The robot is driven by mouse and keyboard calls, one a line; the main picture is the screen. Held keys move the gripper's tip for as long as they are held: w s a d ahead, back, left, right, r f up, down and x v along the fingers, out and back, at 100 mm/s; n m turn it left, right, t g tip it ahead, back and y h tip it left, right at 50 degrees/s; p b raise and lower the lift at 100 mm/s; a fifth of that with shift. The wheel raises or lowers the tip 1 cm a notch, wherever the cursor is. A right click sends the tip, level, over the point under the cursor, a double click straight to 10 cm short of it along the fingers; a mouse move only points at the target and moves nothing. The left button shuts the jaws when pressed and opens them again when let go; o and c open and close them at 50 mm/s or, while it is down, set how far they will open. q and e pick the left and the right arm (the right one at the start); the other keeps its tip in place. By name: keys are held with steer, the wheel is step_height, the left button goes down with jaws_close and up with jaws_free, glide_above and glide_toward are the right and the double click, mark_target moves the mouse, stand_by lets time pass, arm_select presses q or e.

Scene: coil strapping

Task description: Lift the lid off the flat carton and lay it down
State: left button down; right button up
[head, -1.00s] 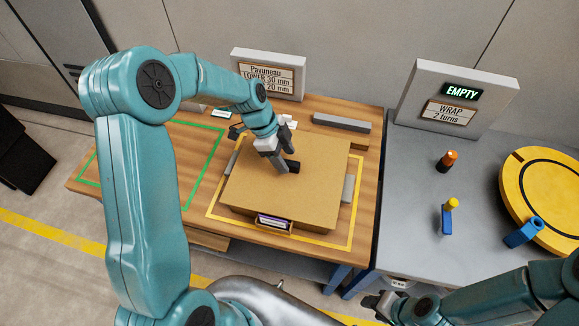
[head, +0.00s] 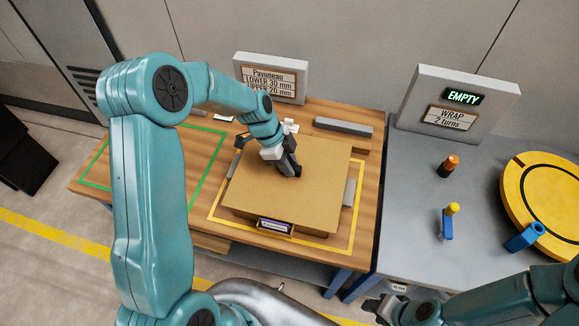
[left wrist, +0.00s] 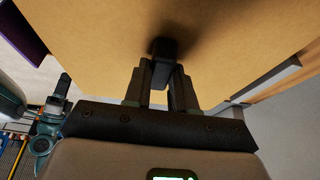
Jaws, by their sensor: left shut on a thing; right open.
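The flat carton with its brown lid (head: 300,200) sits inside the yellow outline on the wooden table. A small dark knob stands on the lid and shows between my fingers in the left wrist view (left wrist: 163,48). My left gripper (head: 290,168) is over the lid's upper part, shut on this knob; it also shows in the left wrist view (left wrist: 164,75). The lid looks level on the carton, and I see no clear gap under it. My right gripper (head: 378,308) is open and empty at the bottom, right of centre, away from the carton.
A green outline (head: 205,178) marks bare table on the left, partly behind my left arm. Grey bars (head: 342,126) lie beside and behind the carton. A sign (head: 270,80) stands at the back. The grey bench (head: 410,185) on the right carries a yellow disc (head: 535,190) and small tools.

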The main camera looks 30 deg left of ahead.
arm_select(q)
step_height(320, 180, up, 20)
steer(key=b, duration=0.1)
steer(key=shift+s+m, duration=0.2)
steer(key=shift+m, duration=0.2)
